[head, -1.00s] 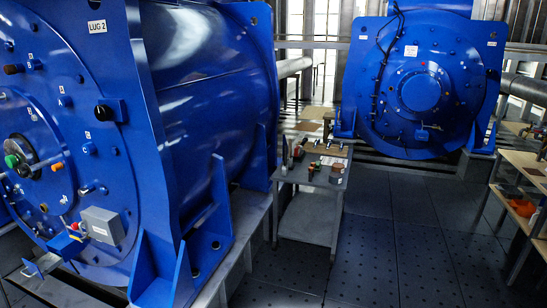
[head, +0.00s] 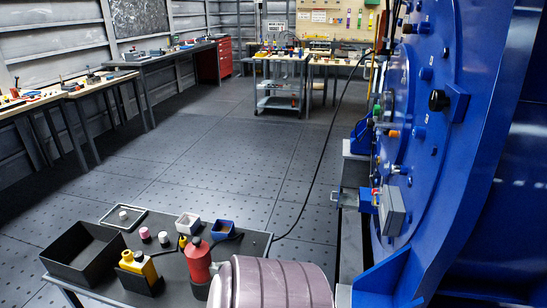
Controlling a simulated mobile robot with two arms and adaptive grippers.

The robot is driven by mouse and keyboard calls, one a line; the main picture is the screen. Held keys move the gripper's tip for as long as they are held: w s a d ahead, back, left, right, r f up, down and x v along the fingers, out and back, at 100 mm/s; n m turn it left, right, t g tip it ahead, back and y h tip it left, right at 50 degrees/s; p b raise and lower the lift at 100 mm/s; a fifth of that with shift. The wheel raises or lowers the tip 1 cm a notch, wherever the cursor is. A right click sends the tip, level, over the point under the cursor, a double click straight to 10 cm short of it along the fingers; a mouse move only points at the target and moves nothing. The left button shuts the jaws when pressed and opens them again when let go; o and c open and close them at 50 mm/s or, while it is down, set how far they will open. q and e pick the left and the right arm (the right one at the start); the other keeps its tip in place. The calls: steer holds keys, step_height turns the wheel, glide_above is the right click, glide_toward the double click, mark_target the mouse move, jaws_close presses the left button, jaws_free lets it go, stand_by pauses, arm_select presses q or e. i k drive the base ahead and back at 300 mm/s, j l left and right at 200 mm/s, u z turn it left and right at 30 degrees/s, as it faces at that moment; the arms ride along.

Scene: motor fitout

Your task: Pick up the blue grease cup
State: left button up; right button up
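I cannot clearly make out the blue grease cup. A small blue open-topped container (head: 224,231) stands at the back right of the near table (head: 205,262), but I cannot tell whether it is the cup. Small capped pieces in white (head: 123,214), pink (head: 144,233) and pale pink (head: 163,237) are on that table's left half, the white one in a shallow tray. Neither of my grippers shows in the head view.
The near table also bears a black open bin (head: 84,262), a yellow bottle (head: 140,265), a red bottle (head: 198,262) and a white box (head: 188,222). The big blue motor (head: 440,150) stands at the right. Workbenches (head: 60,98) line the left wall. Open floor (head: 200,150) lies between.

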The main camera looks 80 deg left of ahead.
mark_target(221, 228)
steer(key=u, duration=2.3)
